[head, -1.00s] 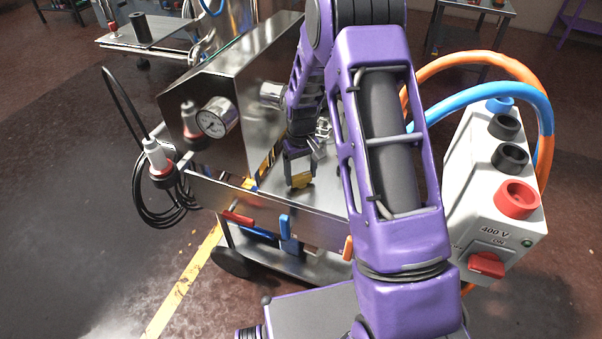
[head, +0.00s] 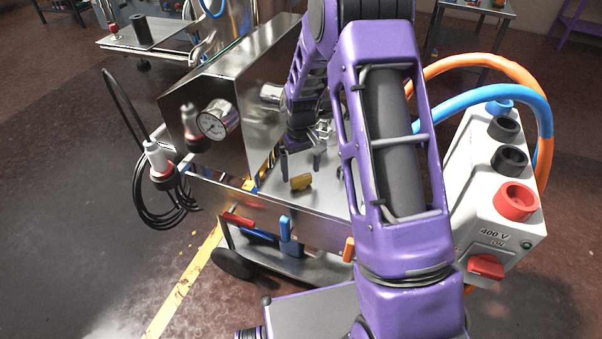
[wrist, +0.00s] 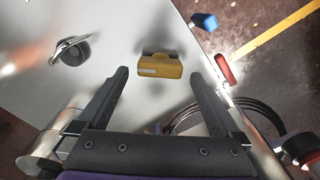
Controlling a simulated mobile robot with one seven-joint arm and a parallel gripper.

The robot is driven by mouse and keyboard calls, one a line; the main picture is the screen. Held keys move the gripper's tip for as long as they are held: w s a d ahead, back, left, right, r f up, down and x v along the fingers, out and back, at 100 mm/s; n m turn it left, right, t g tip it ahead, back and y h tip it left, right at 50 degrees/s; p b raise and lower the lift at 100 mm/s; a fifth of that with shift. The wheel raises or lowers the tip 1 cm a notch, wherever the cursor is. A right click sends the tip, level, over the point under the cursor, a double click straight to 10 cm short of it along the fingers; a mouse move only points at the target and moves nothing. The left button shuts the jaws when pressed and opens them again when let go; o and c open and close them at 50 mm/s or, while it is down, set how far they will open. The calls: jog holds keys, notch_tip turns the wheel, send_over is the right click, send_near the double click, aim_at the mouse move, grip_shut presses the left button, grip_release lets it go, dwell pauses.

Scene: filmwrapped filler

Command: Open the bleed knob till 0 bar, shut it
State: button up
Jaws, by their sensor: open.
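A yellow wing-shaped knob (head: 301,182), which looks like the bleed knob, sits on the steel top of the cart. It also shows in the wrist view (wrist: 160,67), beyond the fingertips and between their lines. My gripper (head: 300,166) is open and empty, raised just above the knob and apart from it. Both fingers show in the wrist view (wrist: 159,82) with a clear gap between them.
A bent metal handle (wrist: 72,49) stands on the top left of the knob in the wrist view. Red (head: 238,219) and blue (head: 285,228) handles line the cart's front edge. A grey 400 V box (head: 492,190) with orange and blue hoses stands at right.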

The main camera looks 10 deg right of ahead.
aim_at(301, 177)
notch_tip(301, 177, up, 15)
jog(key=p, duration=0.1)
jog(key=shift+p, duration=0.4)
jog(key=shift+a+f, duration=0.1)
